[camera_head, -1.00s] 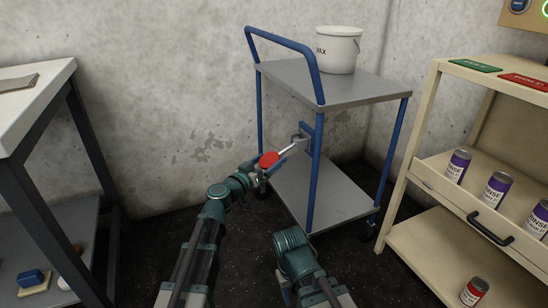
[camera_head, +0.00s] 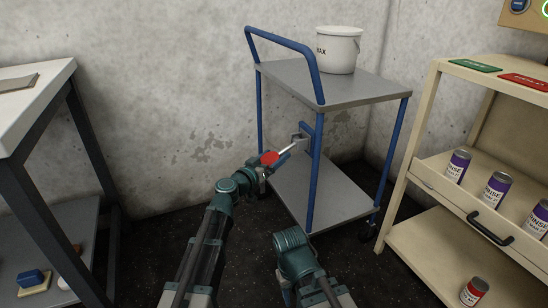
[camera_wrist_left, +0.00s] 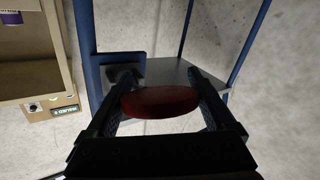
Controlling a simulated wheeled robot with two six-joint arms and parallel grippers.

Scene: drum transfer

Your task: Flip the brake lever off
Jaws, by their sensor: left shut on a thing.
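The brake lever is a metal rod with a red knob (camera_head: 269,158), fixed to a bracket (camera_head: 303,140) on the blue post of the cart (camera_head: 340,92). The rod slopes down and left from the bracket to the knob. My left gripper (camera_head: 268,163) is shut on the red knob, partly covering it. In the left wrist view the knob (camera_wrist_left: 161,102) sits between the two dark fingers (camera_wrist_left: 165,100). My right arm shows at the bottom middle, but its fingers cannot be made out.
A white bucket (camera_head: 338,49) stands on the cart's top. A cream shelf unit (camera_head: 425,180) with several cans is at right. A dark-framed table (camera_head: 30,110) stands at left. Dark floor lies between.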

